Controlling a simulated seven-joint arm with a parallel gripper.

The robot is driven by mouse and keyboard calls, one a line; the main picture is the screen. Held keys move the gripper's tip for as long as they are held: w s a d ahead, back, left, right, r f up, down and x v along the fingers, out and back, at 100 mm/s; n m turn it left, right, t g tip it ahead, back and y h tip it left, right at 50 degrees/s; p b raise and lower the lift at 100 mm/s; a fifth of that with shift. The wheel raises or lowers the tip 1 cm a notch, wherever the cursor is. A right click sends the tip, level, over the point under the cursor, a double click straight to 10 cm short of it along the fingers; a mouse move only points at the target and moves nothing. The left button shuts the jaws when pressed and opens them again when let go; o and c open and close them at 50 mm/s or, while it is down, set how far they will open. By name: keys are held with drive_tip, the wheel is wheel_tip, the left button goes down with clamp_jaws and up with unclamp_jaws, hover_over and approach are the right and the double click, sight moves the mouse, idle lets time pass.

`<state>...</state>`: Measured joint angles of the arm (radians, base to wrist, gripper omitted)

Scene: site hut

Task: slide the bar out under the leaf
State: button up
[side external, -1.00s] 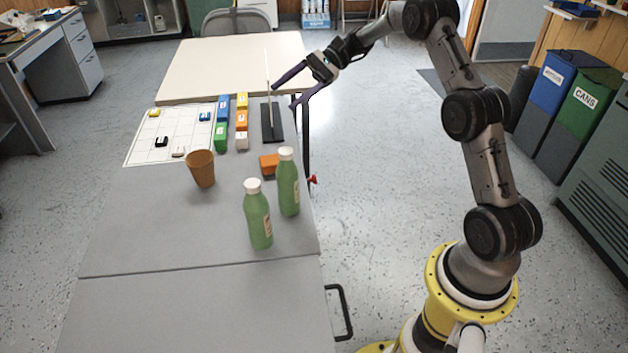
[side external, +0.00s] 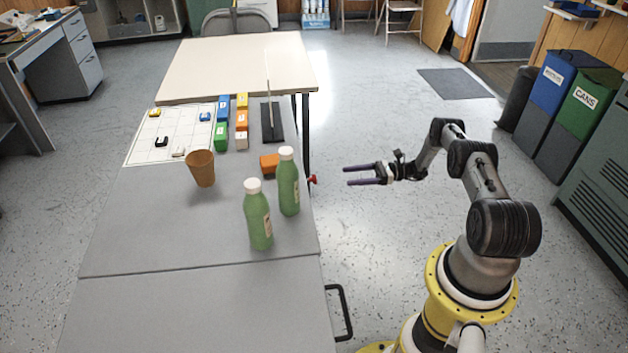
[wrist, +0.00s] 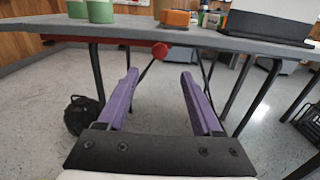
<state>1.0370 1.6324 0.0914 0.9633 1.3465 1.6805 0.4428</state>
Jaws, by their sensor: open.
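The bar shows in the wrist view as a red strip (wrist: 100,42) under the grey tabletop's edge, with a round red knob (wrist: 160,50) at its right end. The knob also shows at the table's right edge in the side view (side external: 313,180). The grey tabletop (side external: 160,225) is flat, with a seam across it; I cannot tell which section is the leaf. My gripper (side external: 347,176) is open and empty, right of the knob and apart from it. In the wrist view its purple fingers (wrist: 160,75) point toward the table edge, with the knob beyond and between them.
Two green bottles (side external: 258,220) (side external: 289,185), an orange block (side external: 270,164) and a brown cup (side external: 201,168) stand on the grey top. A black handle (side external: 342,312) sticks out at the near right edge.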

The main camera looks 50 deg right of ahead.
sight(314, 180)
drive_tip(key=x, duration=1.3)
clamp_jaws()
idle(1.0)
